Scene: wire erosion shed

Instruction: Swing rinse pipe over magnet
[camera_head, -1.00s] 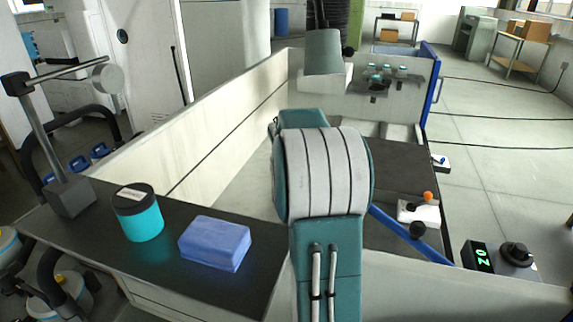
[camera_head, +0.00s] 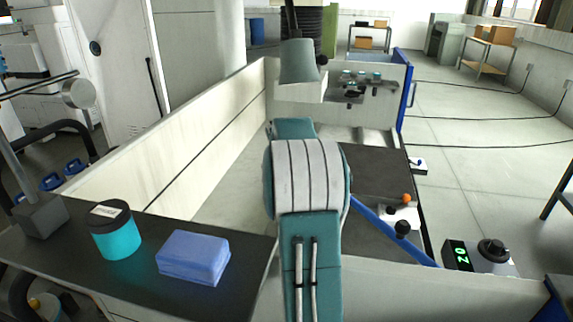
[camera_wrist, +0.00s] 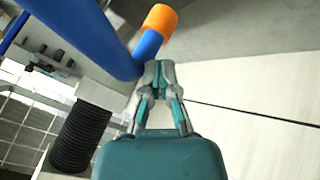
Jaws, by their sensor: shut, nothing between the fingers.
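The rinse pipe looks to be the blue tube that runs across the wrist view (camera_wrist: 95,35) and ends in an orange tip. In the head view its blue length (camera_head: 385,227) slopes down to the right from behind my arm. My gripper (camera_wrist: 158,68) is shut and empty in the wrist view, its fingertips close to the pipe near the orange tip; I cannot tell whether they touch. My arm hides the gripper in the head view. I cannot tell for sure which thing is the magnet; a pale block (camera_head: 393,214) with orange and black knobs sits on the dark surface.
A dark shelf at left carries a blue block (camera_head: 193,258), a cyan jar (camera_head: 117,235) and a stand (camera_head: 40,217). A pale wall (camera_head: 185,135) borders the tank. A control box with a green display (camera_head: 478,256) is at lower right. Cables cross the open floor at right.

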